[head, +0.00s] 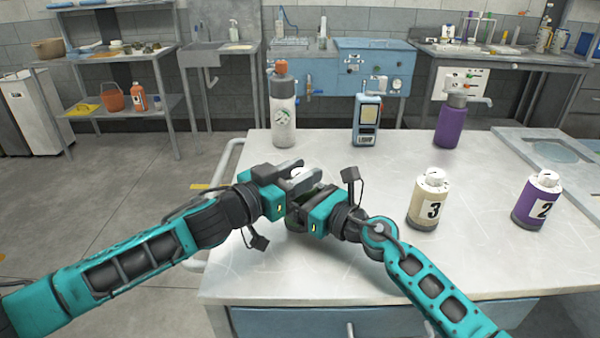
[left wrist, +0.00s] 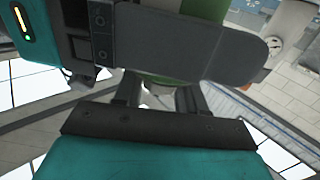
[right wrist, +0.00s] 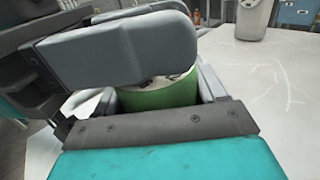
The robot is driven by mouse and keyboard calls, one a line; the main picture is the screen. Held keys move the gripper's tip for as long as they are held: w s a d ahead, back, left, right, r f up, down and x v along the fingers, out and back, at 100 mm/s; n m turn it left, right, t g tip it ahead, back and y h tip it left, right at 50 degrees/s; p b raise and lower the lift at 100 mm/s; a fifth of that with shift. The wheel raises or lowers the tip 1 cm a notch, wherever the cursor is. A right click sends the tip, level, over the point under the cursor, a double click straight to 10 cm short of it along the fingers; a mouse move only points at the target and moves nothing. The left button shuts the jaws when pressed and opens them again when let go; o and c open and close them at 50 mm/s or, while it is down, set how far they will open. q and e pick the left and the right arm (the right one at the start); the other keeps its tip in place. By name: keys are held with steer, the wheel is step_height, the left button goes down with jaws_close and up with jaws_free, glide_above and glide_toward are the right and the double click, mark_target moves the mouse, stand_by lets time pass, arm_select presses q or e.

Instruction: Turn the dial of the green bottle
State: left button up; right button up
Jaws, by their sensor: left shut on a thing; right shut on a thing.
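The green bottle shows as a green body in the right wrist view (right wrist: 160,94), between the fingers of my right gripper (right wrist: 158,98). In the head view it is mostly hidden behind both grippers. A bit of its white top, the dial (head: 298,174), shows between the grey fingers there. My left gripper (head: 297,180) is shut on the dial from the left and above. My right gripper (head: 300,203) is shut around the body from the right, lower down. In the left wrist view a white part (left wrist: 158,98) sits between the left fingers, partly covered by a large grey finger.
A cream bottle labelled 3 (head: 428,205) and a purple bottle labelled 2 (head: 537,205) stand to the right on the table (head: 370,270). A grey bottle with an orange cap (head: 283,115), a blue meter (head: 367,120) and a purple pump bottle (head: 452,122) stand behind.

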arm_select(q)
steer(key=shift+t, duration=0.3)
arm_select(e)
steer(key=shift+a, duration=0.1)
arm_select(q)
steer(key=o, duration=1)
steer(key=shift+c, duration=0.2)
steer(key=shift+a, duration=0.15)
steer(key=v, duration=1.2)
steer(key=shift+r, duration=0.25)
steer(key=shift+s, duration=0.1)
arm_select(e)
steer(key=o, duration=1.3)
steer(key=shift+o, duration=0.2)
